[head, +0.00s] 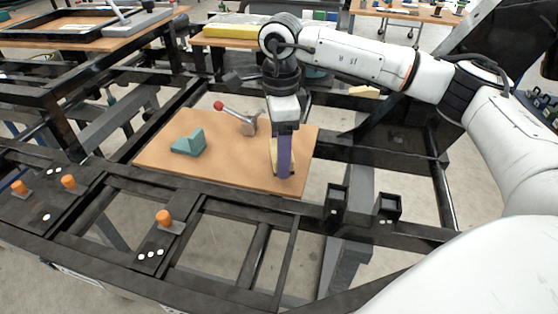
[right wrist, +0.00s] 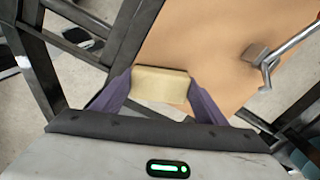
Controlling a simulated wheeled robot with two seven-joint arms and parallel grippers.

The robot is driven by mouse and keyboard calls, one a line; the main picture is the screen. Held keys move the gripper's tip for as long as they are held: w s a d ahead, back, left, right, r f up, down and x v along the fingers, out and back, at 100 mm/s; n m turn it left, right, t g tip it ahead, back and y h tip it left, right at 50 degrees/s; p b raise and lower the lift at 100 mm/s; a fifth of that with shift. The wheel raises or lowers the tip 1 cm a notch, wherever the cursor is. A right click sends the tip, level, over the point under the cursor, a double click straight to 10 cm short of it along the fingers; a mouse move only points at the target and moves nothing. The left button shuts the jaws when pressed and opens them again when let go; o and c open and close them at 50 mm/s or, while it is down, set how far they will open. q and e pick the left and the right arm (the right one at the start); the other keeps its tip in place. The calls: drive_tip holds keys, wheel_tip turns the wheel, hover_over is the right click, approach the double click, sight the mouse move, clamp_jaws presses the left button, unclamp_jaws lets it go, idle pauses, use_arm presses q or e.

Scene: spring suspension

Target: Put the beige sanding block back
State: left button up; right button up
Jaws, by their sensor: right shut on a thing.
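The beige sanding block (right wrist: 161,85) is between the purple fingers of my right gripper (right wrist: 160,88) in the right wrist view. The gripper is shut on it. In the head view the right gripper (head: 284,172) points down over the right part of the wooden board (head: 235,175). There the fingers partly hide the block (head: 273,153). I cannot tell whether the block touches the board. My left gripper is not in view.
A teal block (head: 190,144) and a metal lever with a red knob (head: 240,120) are on the board. Black frame beams surround it. Orange knobs (head: 164,217) stand at the front left and two small black holders (head: 389,207) at the right.

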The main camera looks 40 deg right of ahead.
drive_tip(key=shift+f, duration=1.95)
drive_tip(key=o, duration=1)
wheel_tip(320, 180, up, 12)
drive_tip(key=shift+r, duration=0.15)
